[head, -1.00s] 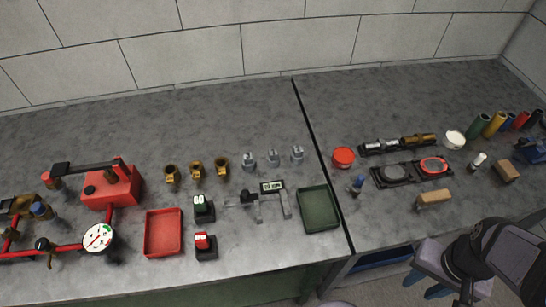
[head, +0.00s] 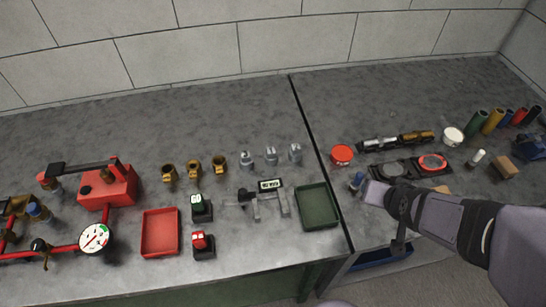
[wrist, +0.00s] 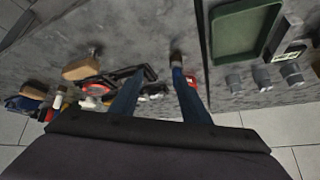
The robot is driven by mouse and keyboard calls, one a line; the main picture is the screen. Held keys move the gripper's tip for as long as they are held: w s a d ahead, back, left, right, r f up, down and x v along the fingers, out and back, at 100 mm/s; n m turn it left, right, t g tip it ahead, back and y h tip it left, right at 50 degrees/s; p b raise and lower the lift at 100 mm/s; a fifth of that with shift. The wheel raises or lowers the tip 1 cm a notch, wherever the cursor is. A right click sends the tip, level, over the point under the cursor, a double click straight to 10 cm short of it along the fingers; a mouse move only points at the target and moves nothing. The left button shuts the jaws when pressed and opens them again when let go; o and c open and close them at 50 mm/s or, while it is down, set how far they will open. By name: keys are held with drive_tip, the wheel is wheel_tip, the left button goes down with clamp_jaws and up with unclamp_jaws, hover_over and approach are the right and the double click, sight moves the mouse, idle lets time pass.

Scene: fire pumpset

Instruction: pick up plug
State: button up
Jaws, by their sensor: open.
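Nothing is clearly identifiable as the plug. Three brass fittings (head: 193,168) and three grey metal fittings (head: 271,156) stand in a row on the left bench. The grey fittings also show at the right of the wrist view (wrist: 263,78). My gripper (head: 366,190) is open and empty over the front of the right bench, beside a small blue-topped item (head: 356,181). In the wrist view my gripper (wrist: 157,78) shows two spread blue fingers. A small dark upright item (wrist: 177,57) appears near the right fingertip; contact cannot be told.
A green tray (head: 301,209) lies left of my gripper, with a caliper-like tool (head: 269,185) and a red tray (head: 145,232) farther left. The back of the benches is clear.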

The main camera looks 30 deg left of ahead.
drive_tip(key=w+a+n+t+y+b, duration=0.1)
drive_tip(key=a+n+t+y, duration=0.1)
drive_tip(key=a, duration=0.8)
drive_tip(key=n+t+y+b, duration=0.1)
drive_tip(key=n+y+b, duration=0.2)
drive_tip(key=n+y, duration=0.15)
approach(272, 153)
drive_tip(key=shift+w+a+f+m, duration=0.35)
drive_tip(key=shift+w+a+f, duration=0.15)
drive_tip(key=shift+a+f, duration=0.15)
drive_tip(key=shift+p+x, duration=0.35)
drive_tip(key=shift+x, duration=0.65)
drive_tip(key=shift+w+a, duration=0.1)
drive_tip(key=shift+w, duration=0.05)
drive_tip(key=shift+p+x, duration=1)
drive_tip(key=shift+x, duration=1.45)
drive_tip(key=shift+r, duration=0.1)
drive_tip(key=shift+c, duration=0.3)
drive_tip(key=shift+w+r, duration=0.1)
clamp_jaws()
